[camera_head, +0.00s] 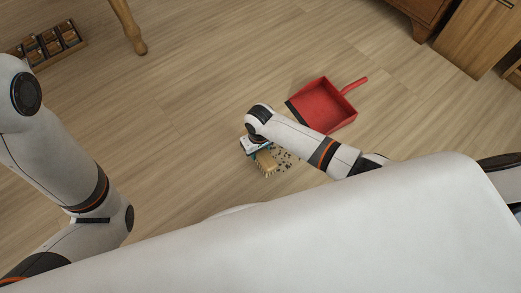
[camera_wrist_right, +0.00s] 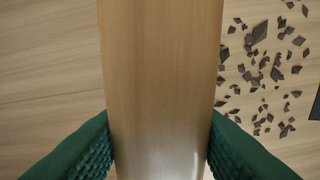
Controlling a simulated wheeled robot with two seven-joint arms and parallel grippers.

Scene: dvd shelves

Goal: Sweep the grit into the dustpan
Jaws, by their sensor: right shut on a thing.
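The red dustpan (camera_head: 322,106) lies on the floor with its dark lip facing lower left and its handle pointing to the upper right. The dark grit (camera_head: 284,157) is scattered on the floor between the brush and the dustpan; its flakes show at the right of the right wrist view (camera_wrist_right: 262,70). My right gripper (camera_head: 257,146) is shut on the wooden brush (camera_head: 266,162), whose pale bristles face down beside the grit. In the right wrist view, green finger pads press both sides of the wooden handle (camera_wrist_right: 162,80). My left arm shows at the left, but its gripper is out of sight.
A low rack with small dark items (camera_head: 48,42) stands at the upper left, near a wooden furniture leg (camera_head: 130,28). Wooden cabinets (camera_head: 475,38) stand at the upper right. The wooden floor (camera_head: 210,80) around the dustpan and grit is otherwise clear.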

